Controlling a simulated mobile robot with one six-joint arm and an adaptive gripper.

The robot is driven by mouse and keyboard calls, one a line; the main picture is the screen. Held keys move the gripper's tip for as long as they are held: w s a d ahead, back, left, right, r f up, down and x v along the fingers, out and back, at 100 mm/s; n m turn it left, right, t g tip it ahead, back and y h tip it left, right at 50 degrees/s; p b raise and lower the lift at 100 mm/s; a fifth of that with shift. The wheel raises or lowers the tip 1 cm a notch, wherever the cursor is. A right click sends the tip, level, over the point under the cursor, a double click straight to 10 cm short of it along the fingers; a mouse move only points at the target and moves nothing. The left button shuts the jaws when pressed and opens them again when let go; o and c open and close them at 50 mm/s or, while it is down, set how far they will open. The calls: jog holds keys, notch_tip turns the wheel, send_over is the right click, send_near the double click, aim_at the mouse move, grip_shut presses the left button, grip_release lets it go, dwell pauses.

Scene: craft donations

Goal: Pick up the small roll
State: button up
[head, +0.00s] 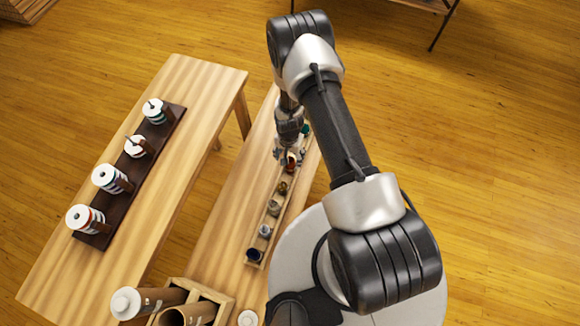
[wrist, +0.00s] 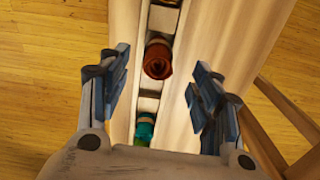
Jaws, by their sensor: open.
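A small rust-red roll (wrist: 157,60) lies in a compartment of a narrow wooden tray, between the two fingers in the wrist view. In the head view the red roll (head: 291,161) is partly hidden by my gripper (head: 286,155). My gripper (wrist: 161,88) is open and empty, above the tray, with one finger on each side of it. A teal-green roll (wrist: 145,127) sits in a nearby compartment, and another roll (wrist: 168,3) is cut off at the top. The head view shows several small rolls in the tray; the task does not say which is meant.
The tray (head: 271,190) stands on a light wooden bench (head: 225,215). A second wooden table (head: 190,85) at left carries a dark rack (head: 98,238) with several white-ended rolls. A divided crate (head: 222,299) with brown tubes stands at the bottom.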

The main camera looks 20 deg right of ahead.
aim_at(290, 159)
jog(key=shift+w+d+f+b, duration=0.15)
jog(key=shift+f+b, duration=0.45)
jog(key=shift+f, duration=1)
jog(key=shift+d+f+b, duration=0.1)
jog(key=shift+f+b, duration=0.45)
jog(key=shift+f, duration=1)
jog(key=shift+r, duration=0.1)
jog(key=c, duration=1.1)
